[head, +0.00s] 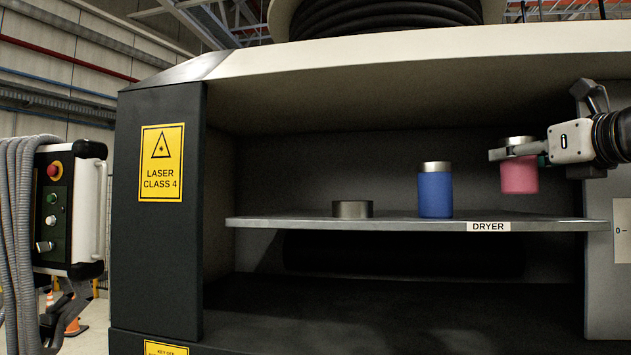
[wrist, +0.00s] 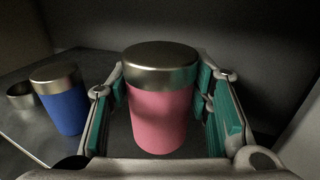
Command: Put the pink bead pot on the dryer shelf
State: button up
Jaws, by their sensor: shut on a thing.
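The pink bead pot (head: 519,178) has a metal lid and hangs upright in my gripper (head: 517,152), above the right part of the dryer shelf (head: 400,224). In the head view its base is a little above the shelf surface, with a gap. In the wrist view the pink pot (wrist: 158,115) sits between the green-padded fingers of my gripper (wrist: 160,95). The shelf (wrist: 25,140) shows at the left there. The far finger is partly hidden behind the pot in the head view.
A blue pot (head: 435,190) with a metal lid stands on the shelf left of the pink pot. A low metal ring or dish (head: 352,209) lies further left. The cabinet's roof (head: 400,60) and right wall (head: 610,270) bound the space around my arm.

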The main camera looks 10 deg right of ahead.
aim_at(519, 176)
jog(key=shift+w+d+f, duration=0.1)
jog(key=shift+w+f, duration=0.1)
jog(key=shift+f, duration=0.7)
jog(key=shift+w+d+f, duration=0.1)
jog(key=shift+w+f, duration=0.05)
jog(key=shift+f, duration=0.75)
jog(key=o, duration=1.3)
jog(key=shift+f+b, duration=0.15)
jog(key=shift+b, duration=0.15)
jog(key=shift+o, duration=0.2)
jog(key=shift+s, duration=0.1)
jog(key=s, duration=1.1)
jog(key=shift+s+d, duration=0.4)
jog(key=shift+d, duration=0.05)
